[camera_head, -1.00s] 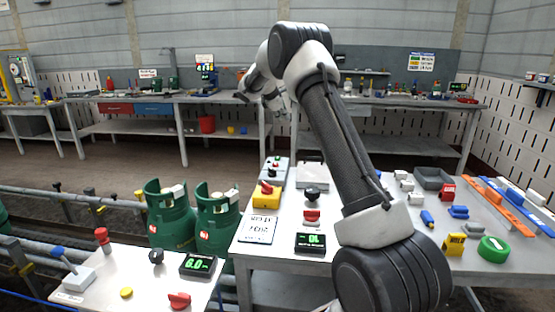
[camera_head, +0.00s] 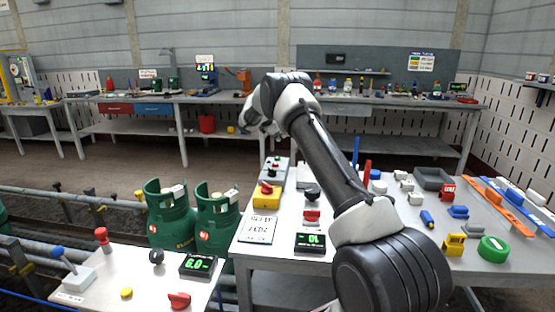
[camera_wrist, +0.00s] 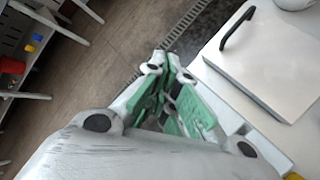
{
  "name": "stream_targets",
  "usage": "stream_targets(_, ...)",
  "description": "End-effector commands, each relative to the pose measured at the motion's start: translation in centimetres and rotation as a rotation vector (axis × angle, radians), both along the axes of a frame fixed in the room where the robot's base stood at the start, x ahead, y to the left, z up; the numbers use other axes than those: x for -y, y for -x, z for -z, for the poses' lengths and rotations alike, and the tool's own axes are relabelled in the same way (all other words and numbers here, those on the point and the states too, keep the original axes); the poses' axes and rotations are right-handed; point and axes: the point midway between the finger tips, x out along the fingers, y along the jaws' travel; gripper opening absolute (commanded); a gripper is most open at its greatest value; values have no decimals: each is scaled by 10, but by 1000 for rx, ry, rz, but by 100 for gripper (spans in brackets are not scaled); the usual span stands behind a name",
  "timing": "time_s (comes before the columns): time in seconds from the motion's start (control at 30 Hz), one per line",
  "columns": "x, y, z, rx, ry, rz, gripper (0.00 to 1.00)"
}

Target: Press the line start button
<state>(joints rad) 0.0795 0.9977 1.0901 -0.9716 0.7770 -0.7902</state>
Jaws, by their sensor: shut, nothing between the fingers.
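A grey control box (camera_head: 275,170) with small green, red and black controls stands at the far left of the near right table. I cannot read which control is the line start button. A yellow box with a red knob (camera_head: 266,195) sits in front of it. My gripper (camera_head: 268,129) hangs above and behind the control box, apart from it. In the wrist view, my gripper (camera_wrist: 163,68) shows green-sided fingers, shut and empty, above the floor beside the table edge. No button shows clearly there.
A light panel with a black handle (camera_wrist: 265,60) lies right of my fingers in the wrist view. Green gas cylinders (camera_head: 167,214) stand left of the table. The near left table holds a lever, knobs and a display (camera_head: 198,265). Open floor lies behind.

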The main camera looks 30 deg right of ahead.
Motion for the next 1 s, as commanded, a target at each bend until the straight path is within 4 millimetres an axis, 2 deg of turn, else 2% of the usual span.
stream_targets(0.2,0,1,33,-3,-1,1,0)
stream_targets(0.43,0,0,57,-1,0,1,0)
stream_targets(0.63,0,0,65,0,-1,1,0)
stream_targets(1.0,0,0,65,0,-1,1,0)
